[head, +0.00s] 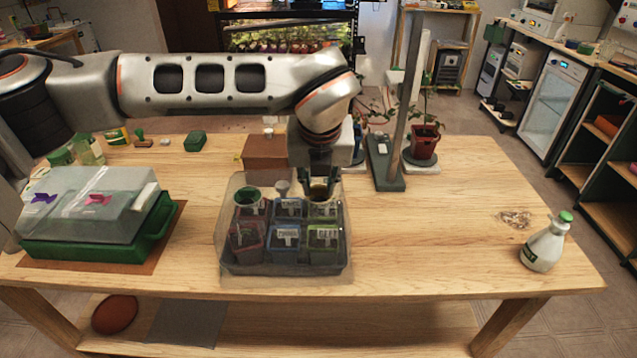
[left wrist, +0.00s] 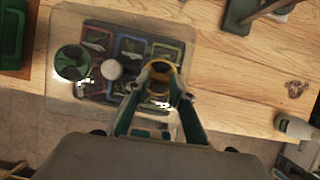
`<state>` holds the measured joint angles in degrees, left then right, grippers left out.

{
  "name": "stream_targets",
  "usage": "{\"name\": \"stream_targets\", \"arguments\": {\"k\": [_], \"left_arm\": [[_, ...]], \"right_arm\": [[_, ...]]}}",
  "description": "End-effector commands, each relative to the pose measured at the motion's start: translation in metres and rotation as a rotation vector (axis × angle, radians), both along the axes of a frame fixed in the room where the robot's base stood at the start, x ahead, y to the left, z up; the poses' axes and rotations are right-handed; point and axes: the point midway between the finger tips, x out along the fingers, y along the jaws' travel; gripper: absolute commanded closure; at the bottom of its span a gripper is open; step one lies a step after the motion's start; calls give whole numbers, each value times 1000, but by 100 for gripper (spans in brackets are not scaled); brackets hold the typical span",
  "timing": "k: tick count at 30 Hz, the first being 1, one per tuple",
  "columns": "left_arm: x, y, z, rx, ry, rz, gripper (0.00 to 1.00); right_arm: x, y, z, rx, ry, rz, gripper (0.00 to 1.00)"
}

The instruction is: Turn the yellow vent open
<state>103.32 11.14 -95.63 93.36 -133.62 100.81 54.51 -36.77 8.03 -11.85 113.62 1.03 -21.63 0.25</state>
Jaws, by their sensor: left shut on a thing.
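The yellow vent (left wrist: 160,70) is a round ring on the clear lid (head: 230,225) of the seedling tray, at the lid's right back; in the head view it shows partly, under the gripper (head: 319,193). My left gripper (left wrist: 161,88) points down at it, its green fingers shut on the vent from both sides. A green vent (head: 247,198) sits at the lid's left, also seen in the left wrist view (left wrist: 72,62). A pale knob (head: 282,187) stands between the two. How far the yellow vent is turned I cannot tell. My right gripper is not in view.
Labelled pots stand under the clear lid. A green tray with a cloudy lid (head: 95,205) stands at the left. A wooden box (head: 265,152), a post on a dark base (head: 388,170) and a potted plant (head: 424,140) stand behind.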

Motion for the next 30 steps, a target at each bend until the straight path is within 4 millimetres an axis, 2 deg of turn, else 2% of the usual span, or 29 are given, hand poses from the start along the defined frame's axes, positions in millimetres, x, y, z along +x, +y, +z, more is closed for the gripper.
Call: {"name": "stream_targets", "arguments": {"k": [9,10,12,23,26,30], "left_arm": [[0,0,0,1,0,0,98],[0,0,0,1,0,0,72],[0,0,0,0,0,0,60],[0,0,2,0,0,0,60],[-3,0,10,0,-2,0,60],[-12,-1,32,0,-4,-2,60]], "right_arm": [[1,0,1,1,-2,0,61],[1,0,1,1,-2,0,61],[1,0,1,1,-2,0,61],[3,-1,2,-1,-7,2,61],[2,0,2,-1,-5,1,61],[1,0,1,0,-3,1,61]]}}
